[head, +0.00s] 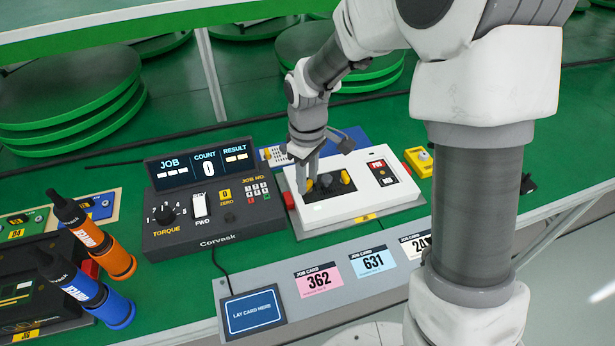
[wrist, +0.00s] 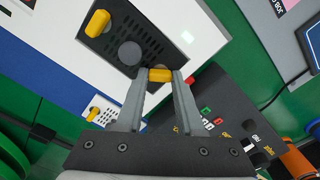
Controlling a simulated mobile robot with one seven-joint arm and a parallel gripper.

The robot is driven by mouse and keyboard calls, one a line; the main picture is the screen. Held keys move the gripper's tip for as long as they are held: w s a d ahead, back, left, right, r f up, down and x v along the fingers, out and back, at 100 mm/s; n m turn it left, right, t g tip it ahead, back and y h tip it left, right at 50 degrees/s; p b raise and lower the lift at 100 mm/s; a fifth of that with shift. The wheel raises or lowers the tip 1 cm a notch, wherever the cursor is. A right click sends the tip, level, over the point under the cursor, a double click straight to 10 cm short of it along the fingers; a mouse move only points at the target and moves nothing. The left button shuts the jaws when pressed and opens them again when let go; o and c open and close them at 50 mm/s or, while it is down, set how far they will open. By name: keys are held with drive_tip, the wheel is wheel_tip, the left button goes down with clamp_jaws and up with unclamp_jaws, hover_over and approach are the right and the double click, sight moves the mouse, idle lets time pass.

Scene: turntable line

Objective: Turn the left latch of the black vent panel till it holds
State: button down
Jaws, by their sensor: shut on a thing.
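The black vent panel (head: 318,195) is set in the top of a white housing (head: 362,205), with a round grey knob (head: 326,180) in its middle. My gripper (head: 304,183) reaches down to its left end and is shut on the yellow left latch (head: 310,185). In the wrist view the left latch (wrist: 160,75) sits between the fingertips of my gripper (wrist: 159,78), its length running across the gap. The yellow right latch (head: 345,176) is free; in the wrist view the right latch (wrist: 97,23) lies at a different angle. The fingers partly hide the left latch.
A torque controller (head: 215,205) with displays and switches stands just left of the housing. Job cards (head: 318,279) lie on a grey strip in front. A blue board (head: 350,140) lies behind, and a yellow button box (head: 418,161) stands to the right.

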drive_tip(key=m+p, duration=0.1)
drive_tip(key=m, duration=0.5)
drive_tip(key=shift+m, duration=0.3)
idle(0.4)
drive_tip(key=c, duration=0.5)
unclamp_jaws()
wheel_tip(320, 180, up, 8)
drive_tip(key=p, duration=0.6)
drive_tip(key=shift+a, duration=0.1)
drive_tip(key=shift+s, duration=0.15)
